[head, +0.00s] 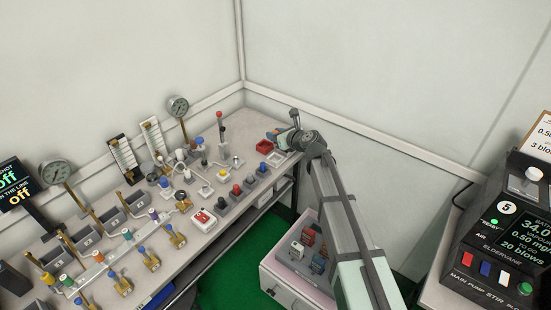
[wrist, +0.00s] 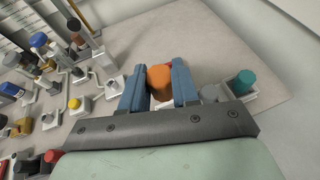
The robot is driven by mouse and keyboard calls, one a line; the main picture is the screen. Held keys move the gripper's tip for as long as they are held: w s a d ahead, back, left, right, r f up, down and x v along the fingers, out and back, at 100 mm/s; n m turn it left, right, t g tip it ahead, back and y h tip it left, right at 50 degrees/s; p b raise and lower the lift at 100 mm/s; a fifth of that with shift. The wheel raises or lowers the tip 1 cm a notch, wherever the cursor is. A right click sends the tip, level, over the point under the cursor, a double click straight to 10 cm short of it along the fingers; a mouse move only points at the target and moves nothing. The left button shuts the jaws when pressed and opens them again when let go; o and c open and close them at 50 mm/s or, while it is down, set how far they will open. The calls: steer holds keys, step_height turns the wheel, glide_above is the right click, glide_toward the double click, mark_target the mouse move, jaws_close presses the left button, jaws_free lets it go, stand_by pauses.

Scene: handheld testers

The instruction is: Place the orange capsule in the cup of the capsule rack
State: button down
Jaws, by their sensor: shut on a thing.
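The orange capsule (wrist: 159,82) is between the two blue fingers of my gripper (wrist: 160,88) in the wrist view. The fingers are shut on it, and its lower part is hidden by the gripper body. A pale rack-like piece (wrist: 252,101) shows right of the fingers, with a teal capsule (wrist: 245,82) and a grey rounded piece (wrist: 210,92) at it. I cannot tell which cup is free, since the gripper covers part of this piece. In the head view my gripper (head: 285,135) is over the far right corner of the bench, and the capsule is too small to make out.
Several switches, knobs and a tall red-topped lever (head: 220,128) crowd the bench to the left. The wrist view shows bare bench top (wrist: 200,35) beyond the fingers. Walls close off the back.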

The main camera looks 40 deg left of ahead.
steer(key=shift+f, duration=4.4)
steer(key=shift+f, duration=0.1)
steer(key=c, duration=0.8)
jaws_free()
steer(key=shift+d, duration=0.1)
steer(key=v, duration=1.2)
